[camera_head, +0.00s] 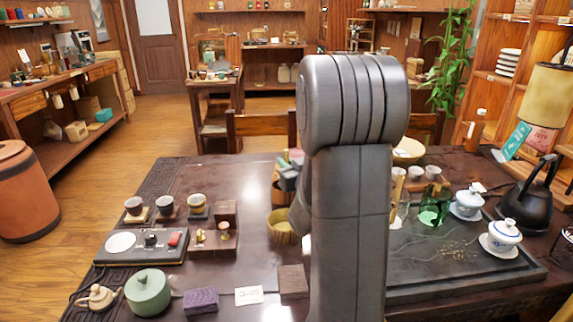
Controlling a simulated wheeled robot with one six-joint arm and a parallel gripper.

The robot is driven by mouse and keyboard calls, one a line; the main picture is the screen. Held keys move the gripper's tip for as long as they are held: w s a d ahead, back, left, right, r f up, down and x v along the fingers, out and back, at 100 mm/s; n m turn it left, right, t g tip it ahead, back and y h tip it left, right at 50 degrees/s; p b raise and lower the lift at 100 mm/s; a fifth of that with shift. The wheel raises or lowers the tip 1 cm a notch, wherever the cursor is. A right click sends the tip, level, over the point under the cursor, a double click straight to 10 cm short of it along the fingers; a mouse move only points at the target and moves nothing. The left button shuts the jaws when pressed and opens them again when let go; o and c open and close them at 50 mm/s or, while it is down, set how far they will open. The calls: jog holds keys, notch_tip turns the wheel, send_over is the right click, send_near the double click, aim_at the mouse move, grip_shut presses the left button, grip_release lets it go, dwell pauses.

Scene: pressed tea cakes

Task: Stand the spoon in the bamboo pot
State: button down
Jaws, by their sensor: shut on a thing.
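My grey arm (350,210) rises through the middle of the view and hides a wide strip of the table. A dark grey part of it (299,216) shows at its left edge. My gripper is hidden behind the arm, and I cannot see its fingers or anything in them. The spoon is not visible. A yellow-green round pot (282,231), which looks like the bamboo pot, stands on the table just left of the arm. Its right side is partly covered by the arm, and I cannot tell what is inside.
A brown container with small boxes (289,172) stands behind the pot. At right a dark tea tray (440,283) holds lidded bowls and a green glass vessel (434,205). A black kettle (531,205) stands behind.

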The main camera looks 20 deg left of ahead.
jog(key=shift+f, duration=0.2)
jog(key=c, duration=1.4)
grip_release()
jog(key=shift+d, duration=0.1)
jog(key=v, duration=1.2)
